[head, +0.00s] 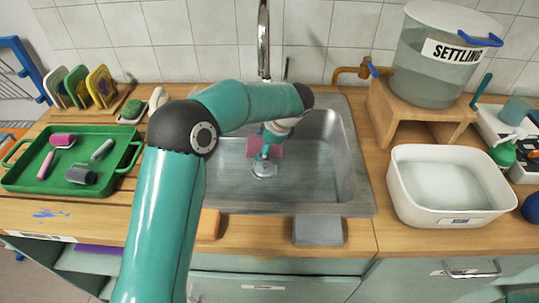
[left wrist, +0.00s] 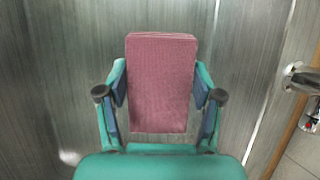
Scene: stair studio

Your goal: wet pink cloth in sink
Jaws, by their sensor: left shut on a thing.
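The pink cloth (left wrist: 161,82) is a folded rectangular pad. In the left wrist view it sits between the two fingers of my left gripper (left wrist: 160,100), which is shut on it. In the head view my left gripper (head: 268,138) reaches down into the steel sink (head: 337,165), and part of the cloth (head: 275,151) shows below my arm. The cloth is over the basin near the round drain (head: 263,170); I cannot tell whether it touches the bottom. The tap (head: 263,45) stands behind the basin, its lower part partly hidden by my arm. My right gripper is not in view.
A green tray (head: 117,134) with rollers lies at the left. A white tub of water (head: 401,187) and a clear settling tank (head: 423,75) on a wooden stand (head: 408,126) are at the right. A grey block (head: 318,230) sits at the sink's front edge.

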